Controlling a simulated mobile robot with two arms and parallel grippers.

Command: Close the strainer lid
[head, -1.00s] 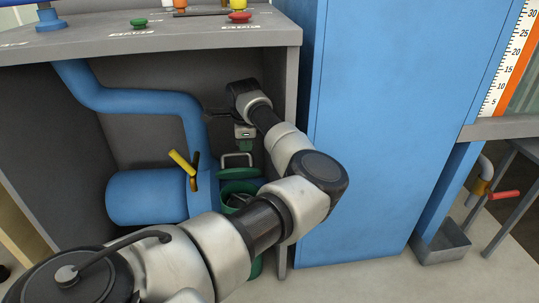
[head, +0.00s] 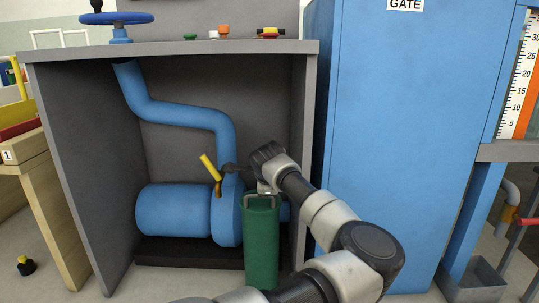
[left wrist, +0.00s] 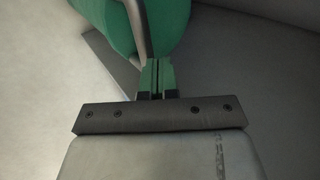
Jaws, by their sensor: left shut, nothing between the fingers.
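The green strainer (head: 262,245) stands upright in front of the blue pipe. My right gripper is not in view.
A yellow valve lever (head: 208,166) stands left of the gripper on the blue pipe (head: 172,212). The grey cabinet's side wall (head: 305,130) and a blue gate column (head: 400,140) are close on the right. The grey top panel (head: 170,50) lies overhead.

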